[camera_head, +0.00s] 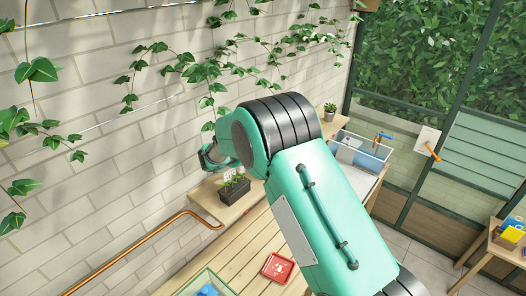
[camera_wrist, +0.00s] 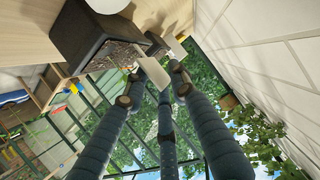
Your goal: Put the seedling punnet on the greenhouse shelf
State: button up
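The seedling punnet (camera_head: 234,191) is a dark tray with small green plants and a white label (camera_head: 228,175). It stands upright on a light wooden board (camera_head: 205,199) by the brick wall. My gripper (camera_head: 212,157) is just above and left of it at the end of my teal arm. In the wrist view, a dark soil-filled container (camera_wrist: 88,38), apparently the punnet, lies beyond the fingers. A white label (camera_wrist: 157,73) shows between my gripper's fingertips (camera_wrist: 155,76). The fingertips are apart; I cannot tell whether any touches the label.
A slatted wooden bench (camera_head: 240,250) holds a red square dish (camera_head: 278,268) and a clear bin (camera_head: 207,284). A copper pipe (camera_head: 140,243) runs along the wall. A sink-like basin (camera_head: 360,153) and small potted plant (camera_head: 330,111) stand further back. My arm hides the bench's middle.

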jog(key=b+v, duration=0.1)
jog(key=v, duration=0.9)
jog(key=shift+r, duration=0.15)
dwell(0.5)
